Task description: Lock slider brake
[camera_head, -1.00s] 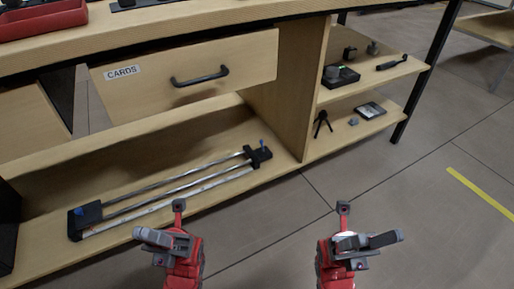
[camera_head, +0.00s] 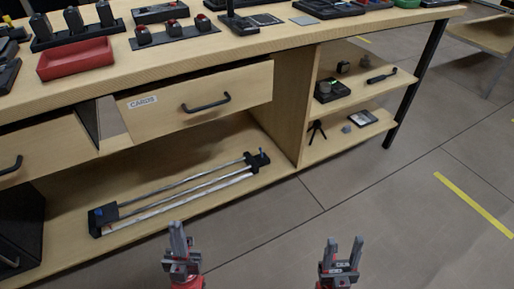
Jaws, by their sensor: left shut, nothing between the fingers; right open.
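The camera slider (camera_head: 185,191) lies on the low shelf under the drawers, with silver rails between two black end blocks. A small blue knob stands on the right end block (camera_head: 257,160), and another blue part shows at the left end block (camera_head: 103,219). Which of them is the brake I cannot tell. My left gripper (camera_head: 177,231) is shut and empty, in front of and below the slider in the picture. My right gripper (camera_head: 344,248) is open and empty over the floor, to the right. Neither gripper touches the slider.
The CARDS drawer (camera_head: 196,103) sticks out above the slider shelf. The wooden desktop (camera_head: 240,45) holds a red tray (camera_head: 75,59) and several devices. Side shelves (camera_head: 350,134) hold small gear, including a little tripod (camera_head: 316,131). The floor (camera_head: 400,235) at right is clear.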

